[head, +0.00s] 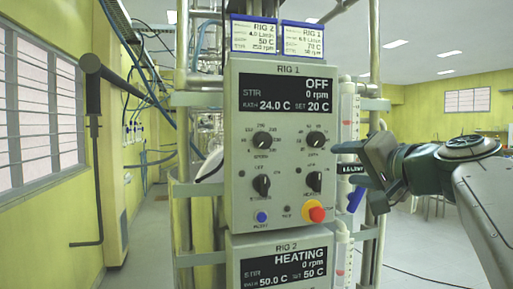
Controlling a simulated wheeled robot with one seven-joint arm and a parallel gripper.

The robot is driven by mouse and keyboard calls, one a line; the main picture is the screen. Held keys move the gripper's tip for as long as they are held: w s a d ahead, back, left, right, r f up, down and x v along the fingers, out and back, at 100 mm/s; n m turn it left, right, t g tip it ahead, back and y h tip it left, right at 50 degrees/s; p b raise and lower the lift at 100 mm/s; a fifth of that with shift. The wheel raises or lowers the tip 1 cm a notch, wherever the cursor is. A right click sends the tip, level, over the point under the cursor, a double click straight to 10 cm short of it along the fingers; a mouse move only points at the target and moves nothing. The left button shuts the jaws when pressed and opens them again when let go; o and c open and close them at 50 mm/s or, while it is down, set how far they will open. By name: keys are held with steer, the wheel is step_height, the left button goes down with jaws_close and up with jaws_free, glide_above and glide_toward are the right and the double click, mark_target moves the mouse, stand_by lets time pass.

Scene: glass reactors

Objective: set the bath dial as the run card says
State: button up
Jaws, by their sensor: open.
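The Rig 1 control box (238,215) faces me, with its display (288,94) reading OFF, 0 rpm, bath 24.0 C, set 20 C. The bath dial (315,139) is the black knob at upper right; its pointer and scale are too small to read surely. The Rig 1 run card (302,38) above the box shows 70 C; its smaller print is blurred. The Rig 2 run card (254,35) beside it shows 50 C. My gripper (346,164) is open and empty at the box's right side, its upper finger near the bath dial, apparently not touching it.
The speed dial (263,139) is left of the bath dial. Below are two black switches (261,185) (314,181), a blue button (261,217) and a red stop button (316,214). The Rig 2 box (243,250), reading HEATING, is underneath. Metal posts (376,60) stand alongside.

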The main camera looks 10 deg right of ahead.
mark_target(319, 140)
step_height(319, 140, up, 4)
steer(key=d+t, duration=0.1)
steer(key=d, duration=0.1)
steer(key=w+p, duration=0.1)
steer(key=w, duration=0.3)
steer(key=w+a+p, duration=0.1)
steer(key=w, duration=0.3)
steer(key=w+a+p, duration=0.1)
steer(key=w, duration=0.3)
steer(key=shift+w+f, duration=0.15)
steer(key=shift+w, duration=0.2)
steer(key=shift+m, duration=0.3)
steer(key=c, duration=1)
